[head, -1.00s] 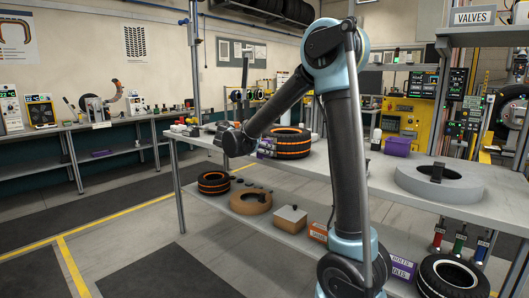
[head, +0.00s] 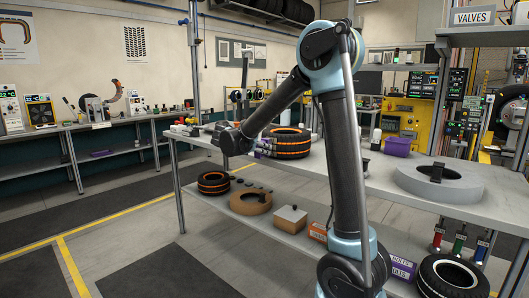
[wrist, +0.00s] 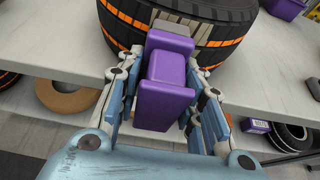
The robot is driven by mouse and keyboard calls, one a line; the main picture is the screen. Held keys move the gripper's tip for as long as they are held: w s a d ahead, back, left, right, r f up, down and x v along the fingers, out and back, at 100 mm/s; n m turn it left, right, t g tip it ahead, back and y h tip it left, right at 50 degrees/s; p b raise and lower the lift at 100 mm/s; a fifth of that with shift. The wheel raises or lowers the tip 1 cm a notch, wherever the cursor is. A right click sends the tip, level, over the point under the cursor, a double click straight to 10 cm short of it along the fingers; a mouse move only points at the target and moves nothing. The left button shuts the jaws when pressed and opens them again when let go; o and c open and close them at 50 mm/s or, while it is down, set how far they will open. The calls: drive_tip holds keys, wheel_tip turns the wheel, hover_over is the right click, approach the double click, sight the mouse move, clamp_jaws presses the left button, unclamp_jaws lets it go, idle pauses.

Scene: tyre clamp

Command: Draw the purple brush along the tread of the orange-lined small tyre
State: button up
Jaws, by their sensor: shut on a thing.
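The orange-lined small tyre (head: 290,143) lies flat on the upper bench, and its tread with orange bands fills the top of the wrist view (wrist: 226,28). My gripper (head: 262,149) is at the tyre's left side in the head view. In the wrist view my gripper (wrist: 164,88) is shut on the purple brush (wrist: 166,82). The brush's far end, with a pale grey strip, is up against the tread or very close to it; whether the bristles touch is hidden.
Another orange-lined tyre (head: 213,183), a brown ring (head: 250,201) and a box (head: 290,219) are on the lower shelf. A purple bin (head: 397,147) and a grey round fixture (head: 465,184) stand on the bench to the right. The bench's front edge runs below my gripper.

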drive_tip(key=shift+s+d, duration=0.65)
drive_tip(key=shift+d, duration=0.2)
drive_tip(key=shift+a, duration=0.1)
drive_tip(key=shift+w+a, duration=0.75)
drive_tip(key=shift+a, duration=0.05)
drive_tip(key=shift+s+d, duration=0.1)
drive_tip(key=shift+s+d, duration=0.6)
drive_tip(key=shift+d, duration=0.25)
drive_tip(key=shift+a, duration=0.1)
drive_tip(key=shift+w+a, duration=0.7)
drive_tip(key=shift+a, duration=0.15)
